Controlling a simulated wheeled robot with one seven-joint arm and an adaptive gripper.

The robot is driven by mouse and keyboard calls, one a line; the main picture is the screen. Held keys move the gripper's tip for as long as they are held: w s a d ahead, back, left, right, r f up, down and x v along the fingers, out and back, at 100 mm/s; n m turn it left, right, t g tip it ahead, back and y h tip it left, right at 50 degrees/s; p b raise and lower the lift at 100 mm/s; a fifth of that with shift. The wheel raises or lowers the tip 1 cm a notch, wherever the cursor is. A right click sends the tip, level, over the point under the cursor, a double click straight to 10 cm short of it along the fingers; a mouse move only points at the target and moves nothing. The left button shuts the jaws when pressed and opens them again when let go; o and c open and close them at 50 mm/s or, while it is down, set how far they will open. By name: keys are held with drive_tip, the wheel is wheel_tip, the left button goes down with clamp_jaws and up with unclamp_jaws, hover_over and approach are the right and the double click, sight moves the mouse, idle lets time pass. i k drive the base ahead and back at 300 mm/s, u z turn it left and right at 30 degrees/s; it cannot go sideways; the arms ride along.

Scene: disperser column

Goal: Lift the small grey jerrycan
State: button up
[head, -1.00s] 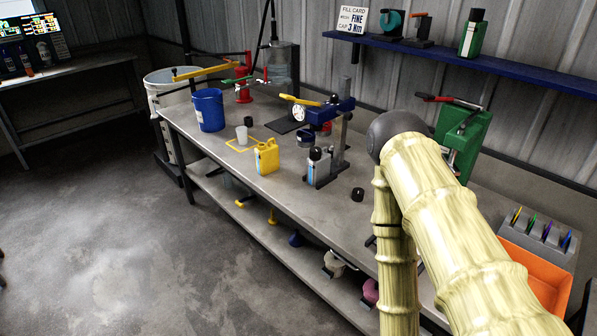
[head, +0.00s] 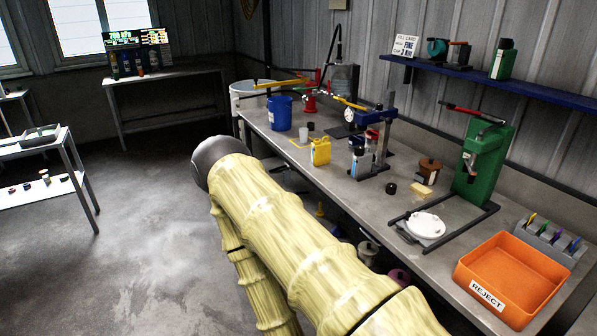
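The small grey jerrycan (head: 360,161) stands upright on the workbench (head: 395,215), at the foot of the blue-topped column stand (head: 383,140). It has a dark cap and a bluish patch on its side; its lower part is small and hard to make out. A yellow jerrycan (head: 320,151) stands to its left, apart from it. My pale yellow arm crosses the lower middle of the head view, in front of the bench edge. My gripper is not in view, so whether it holds anything does not show.
An orange reject bin (head: 487,301), a green press (head: 482,160) and a white round item (head: 425,225) occupy the bench's right side. A blue bucket (head: 280,113) stands at its far left. A black cap (head: 390,188) lies near the stand. Open floor lies left.

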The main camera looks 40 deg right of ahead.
sight(361, 165)
drive_tip(key=u, duration=0.55)
drive_tip(key=i, duration=2.1)
drive_tip(key=z, duration=0.35)
drive_tip(key=i, duration=1.7)
drive_tip(key=z, duration=1.4)
drive_tip(key=i, duration=0.85)
drive_tip(key=z, duration=0.95)
